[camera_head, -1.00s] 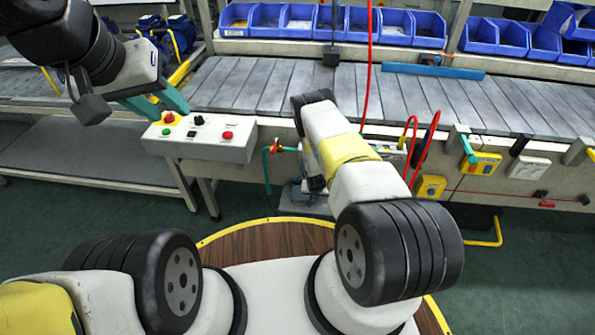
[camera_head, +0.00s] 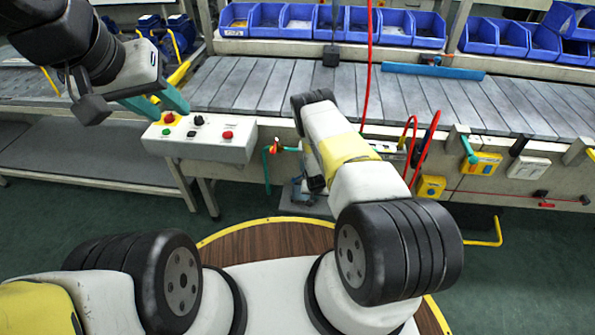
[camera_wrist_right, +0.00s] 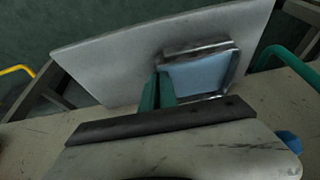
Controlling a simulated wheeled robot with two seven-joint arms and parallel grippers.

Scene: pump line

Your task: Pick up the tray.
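The tray (camera_wrist_right: 202,75) is a small square pan with a shiny metal rim and a pale blue inside. It sits on a flat grey plate (camera_wrist_right: 110,65) in the right wrist view. My right gripper (camera_wrist_right: 159,82) has its two teal fingers close together at the tray's left wall, one on each side of the rim. In the head view my right forearm hides most of this spot, and a bluish part of the tray shows beside it. My left gripper (camera_head: 168,105) is empty, its teal fingers apart, above the button box.
A white button box (camera_head: 200,140) stands left of my right arm. A grey slatted conveyor (camera_head: 430,100) runs behind, with blue bins (camera_head: 350,22) above it. Red hoses (camera_head: 425,145) hang at the right. A teal handle (camera_wrist_right: 280,52) curves close to the tray's right.

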